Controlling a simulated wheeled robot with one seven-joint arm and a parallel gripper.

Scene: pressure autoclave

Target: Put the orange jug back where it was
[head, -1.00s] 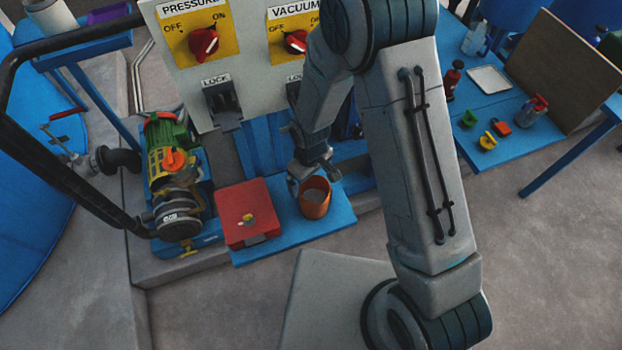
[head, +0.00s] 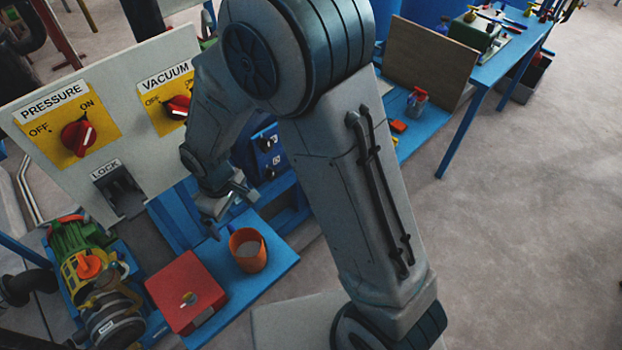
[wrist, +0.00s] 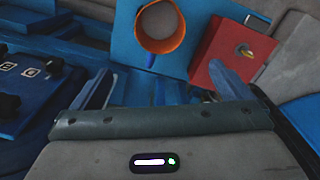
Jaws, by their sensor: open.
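The orange jug (head: 249,264) stands upright on the blue bench (head: 272,270), to the right of the red box. It has a pale grey inside. It also shows at the top of the wrist view (wrist: 164,46), with a blue handle-like part on its rim. My gripper (head: 231,212) is open and empty, just behind and to the left of the jug in the head view. In the wrist view its two fingers (wrist: 160,88) are spread apart, and the jug lies beyond them, with a gap between.
The red box (head: 187,292) sits close beside the jug. The control panel (head: 105,125) rises behind, and a pump with a green motor (head: 78,238) stands at left. A blue table (head: 478,75) is at upper right, with clear floor before it.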

